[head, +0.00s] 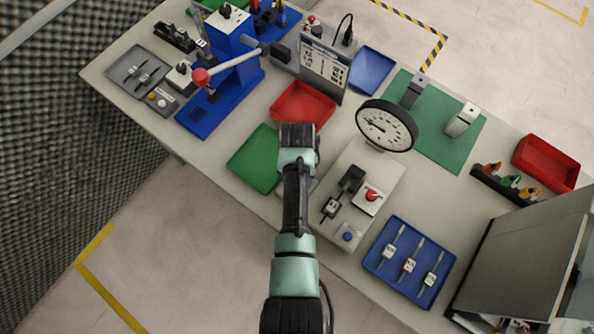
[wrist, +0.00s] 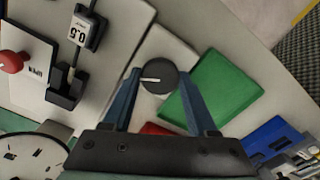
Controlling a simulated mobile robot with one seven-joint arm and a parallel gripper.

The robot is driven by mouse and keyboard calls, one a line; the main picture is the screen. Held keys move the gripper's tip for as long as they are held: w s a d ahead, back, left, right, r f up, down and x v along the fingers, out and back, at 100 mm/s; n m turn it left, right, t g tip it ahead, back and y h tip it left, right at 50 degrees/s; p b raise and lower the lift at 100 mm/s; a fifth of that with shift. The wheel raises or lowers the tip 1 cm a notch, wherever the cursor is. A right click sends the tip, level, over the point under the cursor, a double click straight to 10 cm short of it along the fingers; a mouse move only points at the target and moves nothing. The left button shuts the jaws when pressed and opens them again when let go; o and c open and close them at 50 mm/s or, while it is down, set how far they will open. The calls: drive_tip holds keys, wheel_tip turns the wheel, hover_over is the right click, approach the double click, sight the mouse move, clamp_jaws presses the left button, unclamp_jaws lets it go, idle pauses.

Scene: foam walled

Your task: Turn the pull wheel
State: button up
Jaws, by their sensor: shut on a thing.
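The pull wheel (wrist: 158,75) is a dark round disc with a white line pointing left, seen in the wrist view on a pale housing. My gripper (wrist: 160,71) has its two blue fingers on opposite sides of the wheel and is shut on it. In the head view my arm hides the wheel and the fingertips. The pale gauge stand (head: 398,170) carries a round dial (head: 386,125), a dark clamp with a labelled weight or tag (wrist: 83,28), and a red knob (head: 371,195). The dial's edge also shows in the wrist view (wrist: 30,158).
A green tray (head: 252,158) and a red tray (head: 303,103) lie close by my gripper. A blue lever press (head: 232,80) stands at the back left. A blue tray (head: 408,262) with several tagged pieces and a grey cabinet (head: 530,260) are at the right.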

drive_tip(key=shift+w+m, duration=0.1)
drive_tip(key=shift+m, duration=0.5)
drive_tip(key=o, duration=1.4)
drive_tip(key=shift+c, duration=0.2)
drive_tip(key=shift+r, duration=0.1)
wheel_tip(320, 180, up, 13)
drive_tip(key=b, duration=0.1)
